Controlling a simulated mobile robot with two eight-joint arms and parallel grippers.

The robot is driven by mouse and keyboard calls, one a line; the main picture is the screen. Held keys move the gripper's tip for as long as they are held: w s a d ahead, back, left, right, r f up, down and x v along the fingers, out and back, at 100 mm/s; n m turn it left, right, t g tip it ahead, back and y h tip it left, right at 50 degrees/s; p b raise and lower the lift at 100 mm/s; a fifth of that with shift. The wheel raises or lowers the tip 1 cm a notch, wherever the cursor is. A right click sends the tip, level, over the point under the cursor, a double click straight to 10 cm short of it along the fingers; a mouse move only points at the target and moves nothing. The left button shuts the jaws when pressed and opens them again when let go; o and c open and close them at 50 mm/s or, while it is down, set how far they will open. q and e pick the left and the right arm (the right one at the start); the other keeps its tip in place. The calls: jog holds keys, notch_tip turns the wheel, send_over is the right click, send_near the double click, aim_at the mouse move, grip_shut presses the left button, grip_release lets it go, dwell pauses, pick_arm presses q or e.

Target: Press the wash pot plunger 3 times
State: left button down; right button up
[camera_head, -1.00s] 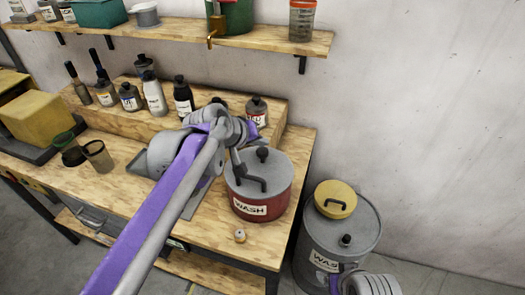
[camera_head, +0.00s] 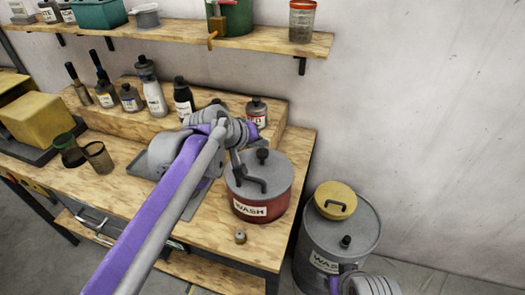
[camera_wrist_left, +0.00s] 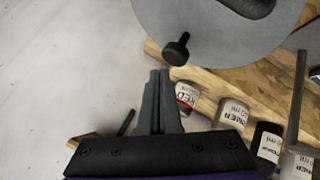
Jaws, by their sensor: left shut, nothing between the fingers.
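The wash pot (camera_head: 256,207) is a red can with a grey lid and a "WASH" label, upright at the bench's right end. Its black plunger knob (camera_head: 262,155) stands above the lid beside a dark curved handle (camera_head: 250,181). My left arm reaches over the bench to the pot's back left; its fingers are hard to make out in the head view. In the left wrist view my left gripper (camera_wrist_left: 158,76) is shut and empty. The knob (camera_wrist_left: 177,48) lies just beyond its fingertips, apart in the picture. My right gripper is out of view.
Several bottles (camera_head: 183,96) stand on a raised step behind the pot. A grey drum (camera_head: 337,240) with a yellow lid stands on the floor to the right. A small round metal piece (camera_head: 240,236) lies before the pot. A loaded shelf (camera_head: 270,36) hangs above.

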aim_at(263, 152)
pick_arm(q)
jog(key=shift+f, duration=0.2)
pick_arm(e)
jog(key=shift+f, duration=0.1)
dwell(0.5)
pick_arm(q)
jog(key=shift+f, duration=0.25)
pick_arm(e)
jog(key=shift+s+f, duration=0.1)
pick_arm(q)
jog(key=shift+f+b, duration=0.75)
jog(key=shift+f, duration=0.45)
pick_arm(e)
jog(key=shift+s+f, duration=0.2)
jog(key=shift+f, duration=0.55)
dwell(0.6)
pick_arm(q)
jog(key=shift+r+p, duration=1.1)
jog(key=shift+r, duration=0.5)
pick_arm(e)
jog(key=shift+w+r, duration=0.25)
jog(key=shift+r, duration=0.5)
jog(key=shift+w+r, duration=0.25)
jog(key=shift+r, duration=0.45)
